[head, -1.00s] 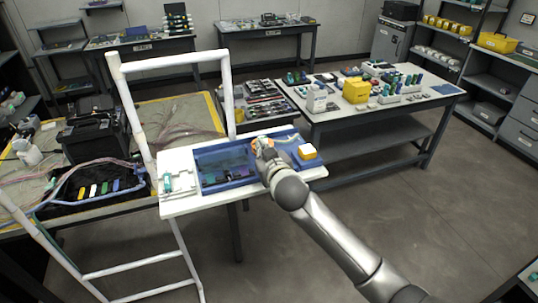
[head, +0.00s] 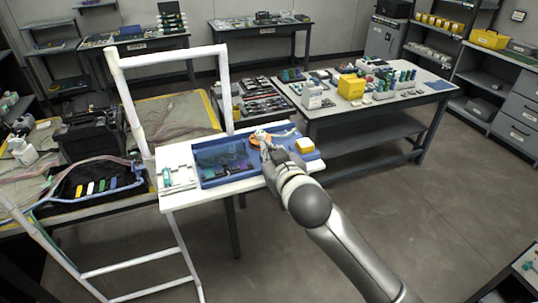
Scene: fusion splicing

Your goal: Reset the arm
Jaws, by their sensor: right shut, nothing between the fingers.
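My right arm comes in from the lower right in the head view. Its gripper (head: 265,148) is shut and empty, over the right part of the blue tray (head: 228,180) on the white stand. An orange item (head: 254,141) shows close to the fingertips; I cannot tell whether they touch. A yellow and white box (head: 305,146) sits right of the gripper at the tray's right end. A small white and green device (head: 176,178) lies on the white board left of the tray. My left gripper is not in view.
The white pipe frame (head: 224,90) rises behind the stand. At left is a bench with a black case (head: 92,140) and a black tray (head: 100,178) of colored pieces. A table (head: 395,115) with a yellow bin (head: 351,86) stands behind right. Floor at lower right is open.

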